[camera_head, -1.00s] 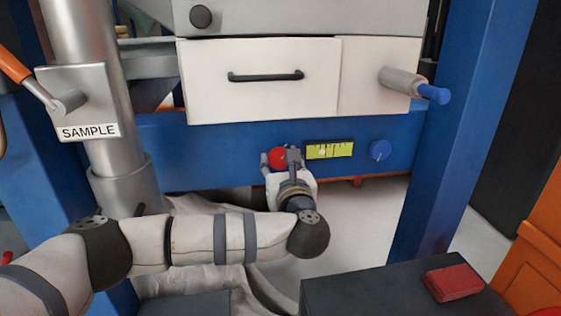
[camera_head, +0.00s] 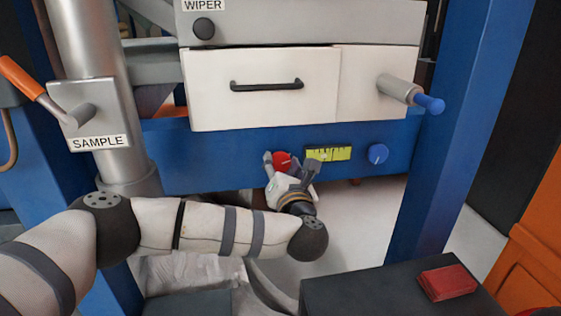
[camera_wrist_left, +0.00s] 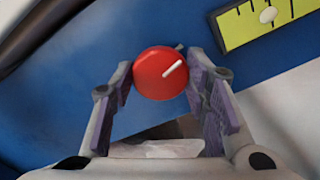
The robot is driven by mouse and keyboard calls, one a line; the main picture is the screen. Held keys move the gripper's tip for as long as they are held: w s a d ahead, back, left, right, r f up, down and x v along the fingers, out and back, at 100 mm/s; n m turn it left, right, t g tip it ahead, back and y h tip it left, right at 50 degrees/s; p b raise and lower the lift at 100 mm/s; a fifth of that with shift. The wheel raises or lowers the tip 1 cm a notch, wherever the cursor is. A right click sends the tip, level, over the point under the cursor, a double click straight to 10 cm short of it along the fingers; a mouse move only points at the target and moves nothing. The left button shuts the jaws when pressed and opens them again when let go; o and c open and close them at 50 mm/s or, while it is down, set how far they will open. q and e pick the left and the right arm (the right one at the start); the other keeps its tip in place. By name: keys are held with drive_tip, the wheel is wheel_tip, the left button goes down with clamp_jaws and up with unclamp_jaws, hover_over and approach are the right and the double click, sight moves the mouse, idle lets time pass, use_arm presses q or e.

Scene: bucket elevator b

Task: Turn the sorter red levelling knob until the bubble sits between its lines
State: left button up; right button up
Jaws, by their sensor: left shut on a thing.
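The red levelling knob (camera_head: 281,161) is on the blue beam under the white drawer. In the left wrist view the red knob (camera_wrist_left: 161,73) has a white pointer mark aimed to the upper right. My left gripper (camera_head: 290,162) is shut on the knob, with one finger on each side; its fingers also show in the left wrist view (camera_wrist_left: 163,85). The yellow-green level (camera_head: 328,154) is just right of the knob. In the left wrist view the level (camera_wrist_left: 250,30) is cut off, and a pale bubble (camera_wrist_left: 268,14) shows near a black line. Its exact place between lines cannot be told.
A blue knob (camera_head: 377,154) is right of the level. The white drawer (camera_head: 262,100) and a blue-tipped handle (camera_head: 408,92) are above. The SAMPLE pipe (camera_head: 88,60) stands left, a blue post (camera_head: 445,130) right. A red block (camera_head: 447,283) lies on a dark surface in front.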

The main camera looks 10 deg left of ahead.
use_arm(q)
drive_tip(key=m+p, duration=0.1)
drive_tip(key=m, duration=0.4)
drive_tip(key=shift+r+p, duration=0.15)
drive_tip(key=shift+p, duration=0.25)
drive_tip(key=shift+m+p, duration=0.45)
drive_tip(key=shift+m, duration=1.35)
use_arm(e)
drive_tip(key=shift+w+r+t, duration=0.5)
drive_tip(key=shift+w+r, duration=0.7)
drive_tip(key=shift+r, duration=0.3)
use_arm(q)
drive_tip(key=shift+f, duration=0.25)
drive_tip(key=o, duration=1.1)
drive_tip(key=shift+o, duration=0.2)
drive_tip(key=v, duration=1.2)
